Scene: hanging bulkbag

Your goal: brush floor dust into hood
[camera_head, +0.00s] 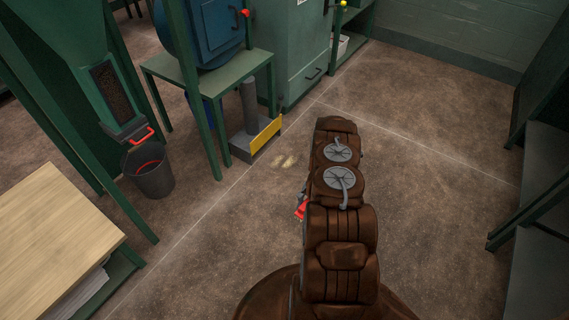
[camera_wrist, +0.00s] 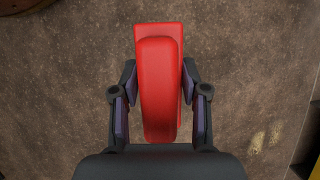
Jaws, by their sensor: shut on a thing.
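My gripper (camera_wrist: 160,80) is shut on a red brush (camera_wrist: 158,40), with one finger on each side of it. In the head view only a small red part of the brush (camera_head: 300,211) shows at the left of my arm, which hides the gripper. Pale dust (camera_head: 285,161) lies in small patches on the floor, and it also shows at the lower right in the wrist view (camera_wrist: 267,138). The grey hood (camera_head: 243,146) with a yellow front stands on the floor just left of the dust. The brush is apart from the dust.
A green table (camera_head: 222,75) carrying a blue drum stands behind the hood. A dark bin (camera_head: 151,175) stands at left, near a wooden-topped table (camera_head: 50,230). Green shelving (camera_head: 535,190) stands at right. Floor is clear around my arm.

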